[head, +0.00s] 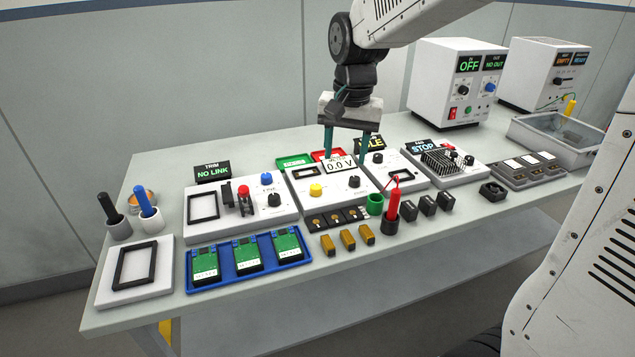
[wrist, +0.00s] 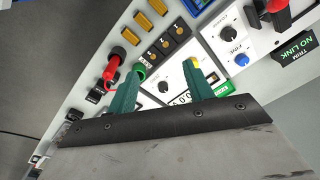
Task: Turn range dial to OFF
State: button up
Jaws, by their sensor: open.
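The meter box (head: 333,201) with a "0.0 V" display (head: 340,166) sits mid-bench. It carries a black dial (head: 354,182) on its right, likely the range dial, and a yellow knob (head: 315,190) on its left. My gripper (head: 346,160) is open and empty, pointing down above the box, near the display. In the wrist view, the black dial (wrist: 163,87) shows between the two teal fingers of my gripper (wrist: 164,66). The dial's markings and pointer setting are too small to read.
The trim box (head: 240,206) with a "NO LINK" sign stands left, and the "STOP" unit (head: 445,165) right. A red probe (head: 393,205) in a holder and a green cup (head: 375,205) stand near the dial's front right. A blue tray (head: 249,263) lies in front.

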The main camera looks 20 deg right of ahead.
aim_at(316, 186)
jog(key=w+f+m, duration=0.1)
jog(key=w+f, duration=0.2)
jog(key=w, duration=0.1)
jog(key=w+f+m, duration=0.1)
jog(key=w+f, duration=0.2)
jog(key=w, duration=0.1)
jog(key=w+a+f+m, duration=0.1)
jog(key=w+f, duration=0.2)
jog(key=w, duration=0.1)
jog(key=shift+w+a, duration=0.1)
jog(key=shift+w, duration=0.2)
jog(key=shift+m, duration=0.3)
jog(key=f, duration=0.8)
jog(key=shift+w+a, duration=0.15)
jog(key=shift+w, duration=0.2)
jog(key=c, duration=1)
